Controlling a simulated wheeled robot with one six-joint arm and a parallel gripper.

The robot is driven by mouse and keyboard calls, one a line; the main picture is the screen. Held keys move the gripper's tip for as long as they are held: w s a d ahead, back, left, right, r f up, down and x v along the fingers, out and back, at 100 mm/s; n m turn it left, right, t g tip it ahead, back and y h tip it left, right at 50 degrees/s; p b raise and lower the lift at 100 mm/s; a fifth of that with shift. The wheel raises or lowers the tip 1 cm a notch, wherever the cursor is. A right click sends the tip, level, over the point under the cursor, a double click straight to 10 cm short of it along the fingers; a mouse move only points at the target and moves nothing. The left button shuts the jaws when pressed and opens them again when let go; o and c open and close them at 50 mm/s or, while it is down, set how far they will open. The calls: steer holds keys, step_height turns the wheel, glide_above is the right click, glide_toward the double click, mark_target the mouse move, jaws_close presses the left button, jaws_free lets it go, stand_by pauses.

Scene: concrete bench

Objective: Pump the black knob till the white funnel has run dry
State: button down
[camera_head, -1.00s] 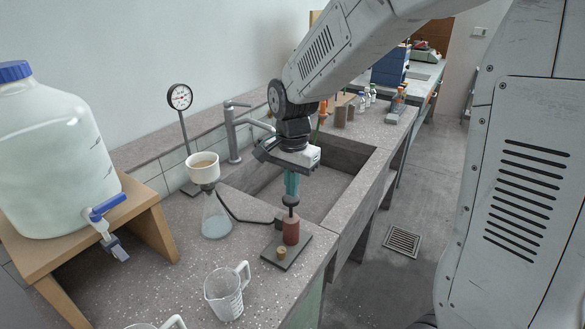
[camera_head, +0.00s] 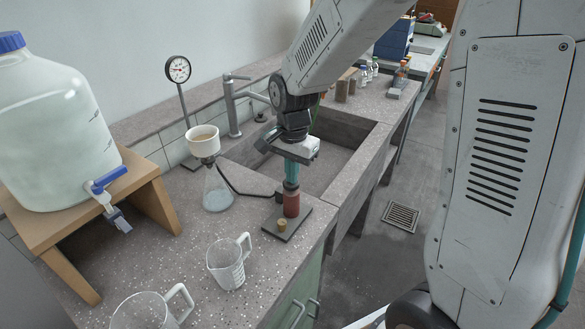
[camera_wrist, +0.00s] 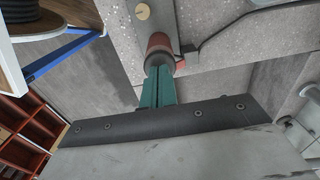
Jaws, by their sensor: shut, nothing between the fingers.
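The white funnel (camera_head: 203,141) sits upright on the glass flask (camera_head: 216,190), with something tan showing inside its rim and a little cloudy liquid low in the flask. The hand pump (camera_head: 291,202) has a red body on a dark base plate, and a hose runs from it toward the flask. My gripper (camera_head: 291,180) is shut, green fingers pointing down, directly over the pump. The black knob is mostly hidden behind the fingertips. In the wrist view the fingers (camera_wrist: 158,80) reach the top of the red pump body (camera_wrist: 160,50).
A dial gauge (camera_head: 178,69) stands behind the funnel. A large jug (camera_head: 50,140) with a blue tap sits on a wooden stand at left. Two glass beakers, one here (camera_head: 226,262), stand in front. A sink (camera_head: 330,165) with a tap (camera_head: 232,105) lies behind the pump.

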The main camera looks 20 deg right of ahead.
steer(key=shift+s+f, duration=0.1)
steer(key=shift+s, duration=0.05)
step_height(320, 180, up, 14)
stand_by(0.4)
steer(key=shift+d, duration=0.1)
stand_by(0.9)
steer(key=r, duration=0.2)
steer(key=a+r, duration=0.1)
steer(key=r, duration=0.1)
step_height(320, 180, down, 14)
steer(key=shift+d, duration=0.1)
stand_by(0.6)
